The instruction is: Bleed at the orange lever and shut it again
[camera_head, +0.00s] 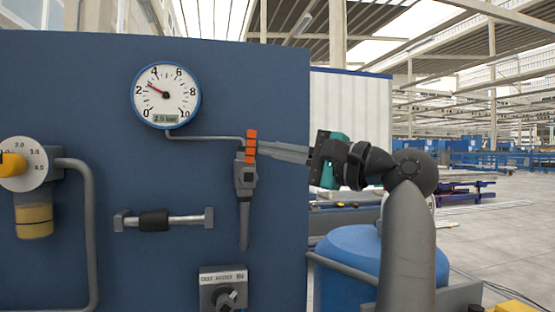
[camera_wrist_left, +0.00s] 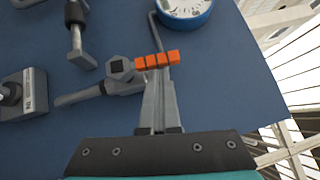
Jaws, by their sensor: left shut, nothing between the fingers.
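The orange lever (camera_head: 251,146) stands upright on a grey valve body (camera_head: 245,178) on the blue panel. It also shows in the left wrist view (camera_wrist_left: 157,60), lying across the finger ends. My left gripper (camera_head: 264,147) reaches in from the right in the head view, fingers shut and empty. Its tips are right at the lever; I cannot tell whether they touch it. The fingers also show in the left wrist view (camera_wrist_left: 157,88). A round gauge (camera_head: 166,95) above left has its needle between 2 and 4, and its display seems to read 2.5 bar. My right gripper is not in view.
A horizontal bar handle (camera_head: 164,220) sits left of the valve, and a labelled knob box (camera_head: 223,289) sits below. A dial with a yellow knob (camera_head: 22,163) and a bent pipe (camera_head: 91,230) are at far left. A blue drum (camera_head: 345,255) stands right of the panel edge.

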